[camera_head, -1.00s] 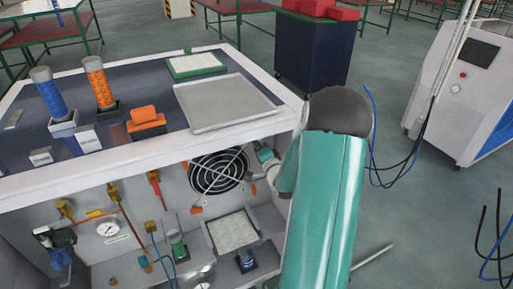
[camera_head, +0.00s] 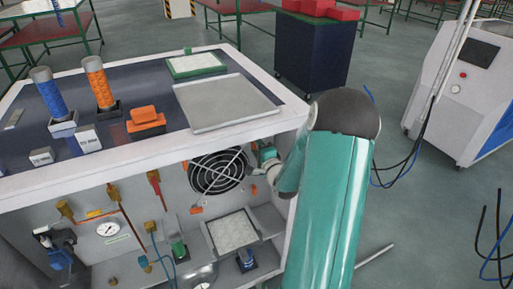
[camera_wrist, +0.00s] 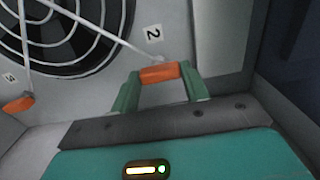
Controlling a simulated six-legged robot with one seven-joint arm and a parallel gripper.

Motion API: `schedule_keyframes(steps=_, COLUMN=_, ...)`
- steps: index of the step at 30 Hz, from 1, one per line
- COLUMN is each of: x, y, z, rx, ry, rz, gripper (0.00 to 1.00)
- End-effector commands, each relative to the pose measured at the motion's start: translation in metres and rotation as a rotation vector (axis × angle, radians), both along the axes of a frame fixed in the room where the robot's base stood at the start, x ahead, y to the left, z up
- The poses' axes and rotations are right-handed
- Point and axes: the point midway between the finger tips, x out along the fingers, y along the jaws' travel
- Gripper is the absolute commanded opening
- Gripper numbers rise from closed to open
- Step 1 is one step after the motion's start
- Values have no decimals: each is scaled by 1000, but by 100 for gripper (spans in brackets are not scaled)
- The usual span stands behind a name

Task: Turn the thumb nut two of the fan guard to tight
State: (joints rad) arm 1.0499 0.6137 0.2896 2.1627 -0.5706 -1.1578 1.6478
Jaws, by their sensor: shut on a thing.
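The fan guard (camera_head: 219,171) is a round wire grille over a dark fan on the back panel of the cabinet. It also shows in the wrist view (camera_wrist: 60,25), at the upper left. Thumb nut two (camera_wrist: 160,73) is an orange nut beside the label "2", right of the fan. My gripper (camera_wrist: 160,80) is shut on this nut, with one green finger at each end of it. In the head view my arm reaches in from the right and the gripper (camera_head: 255,171) is at the guard's right side, partly hidden. Another orange nut (camera_wrist: 18,103) shows at the left in the wrist view.
The cabinet's white upper frame (camera_head: 150,168) overhangs the panel. A grey tray (camera_head: 226,103) and blue and orange cylinders stand on top. A gauge (camera_head: 108,229) and pipes fill the lower left. A grey side wall is close right of my gripper.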

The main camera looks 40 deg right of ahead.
Motion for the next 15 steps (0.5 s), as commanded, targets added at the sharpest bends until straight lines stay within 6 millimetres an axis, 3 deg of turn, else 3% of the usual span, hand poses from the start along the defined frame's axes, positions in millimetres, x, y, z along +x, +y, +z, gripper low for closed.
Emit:
schedule_keyframes(steps=1, x=-1, y=-1, z=0, rx=2, ry=-1, rz=-2, gripper=23)
schedule_keyframes(steps=2, x=-1, y=-1, z=0, rx=1, ry=0, rz=-2, gripper=51)
schedule_keyframes(steps=4, x=-1, y=-1, z=0, rx=1, ry=0, rz=-2, gripper=65)
schedule_keyframes(steps=15, x=-4, y=1, z=0, rx=0, ry=0, rz=-1, gripper=67)
